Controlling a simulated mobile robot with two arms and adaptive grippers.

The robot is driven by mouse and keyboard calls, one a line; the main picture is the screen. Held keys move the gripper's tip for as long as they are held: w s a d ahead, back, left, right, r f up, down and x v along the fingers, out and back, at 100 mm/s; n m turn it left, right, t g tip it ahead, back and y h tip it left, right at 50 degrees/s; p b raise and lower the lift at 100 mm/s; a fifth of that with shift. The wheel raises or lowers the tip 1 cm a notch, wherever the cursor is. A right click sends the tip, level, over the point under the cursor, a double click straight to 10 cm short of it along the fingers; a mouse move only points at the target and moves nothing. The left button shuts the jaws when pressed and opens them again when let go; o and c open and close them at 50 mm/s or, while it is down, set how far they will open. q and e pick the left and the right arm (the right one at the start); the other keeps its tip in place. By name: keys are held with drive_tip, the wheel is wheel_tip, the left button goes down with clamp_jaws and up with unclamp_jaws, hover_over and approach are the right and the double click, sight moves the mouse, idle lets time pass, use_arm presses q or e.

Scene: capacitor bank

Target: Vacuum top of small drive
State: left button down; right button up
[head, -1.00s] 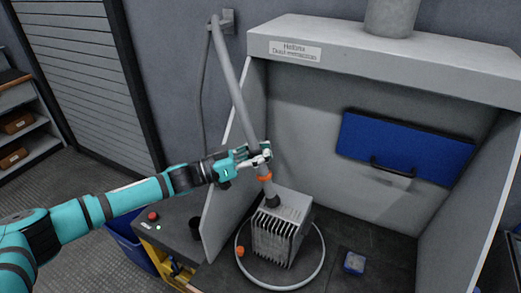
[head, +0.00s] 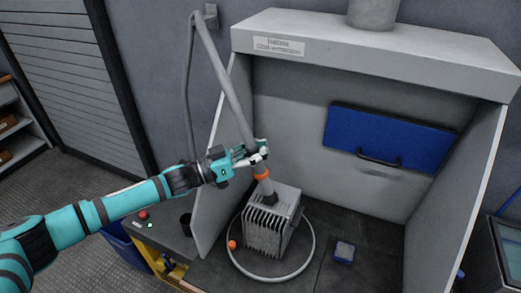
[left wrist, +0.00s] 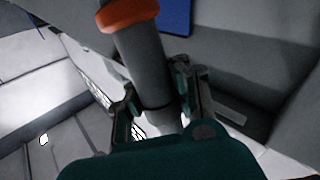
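The small drive (head: 265,233) is a grey finned box standing inside a white ring (head: 308,258) on the dark floor of the hood. A grey vacuum hose (head: 217,65) comes down from the wall and ends in a pipe with an orange band (head: 262,176) and a dark nozzle (head: 269,194). The nozzle is at the drive's top; whether it touches cannot be told. My left gripper (head: 258,158) is closed around the pipe above the orange band. The pipe (left wrist: 143,65) also runs between the fingers in the left wrist view. My right gripper is not in view.
Hood side walls (head: 222,150) stand left and right of the drive. A blue panel with a handle (head: 385,138) is on the back wall. A small blue item (head: 344,252) lies right of the ring. An orange knob (head: 232,245) sits at the ring's left.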

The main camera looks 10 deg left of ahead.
use_arm(q)
drive_tip(key=shift+s+d+p, duration=0.3)
drive_tip(key=shift+d+p, duration=0.05)
drive_tip(key=shift+d, duration=0.55)
drive_tip(key=shift+s+d+p, duration=0.25)
drive_tip(key=shift+d+p, duration=0.05)
drive_tip(key=shift+d, duration=0.6)
wheel_tip(320, 180, up, 7)
drive_tip(key=p, duration=0.6)
drive_tip(key=shift+p, duration=0.3)
idle(0.6)
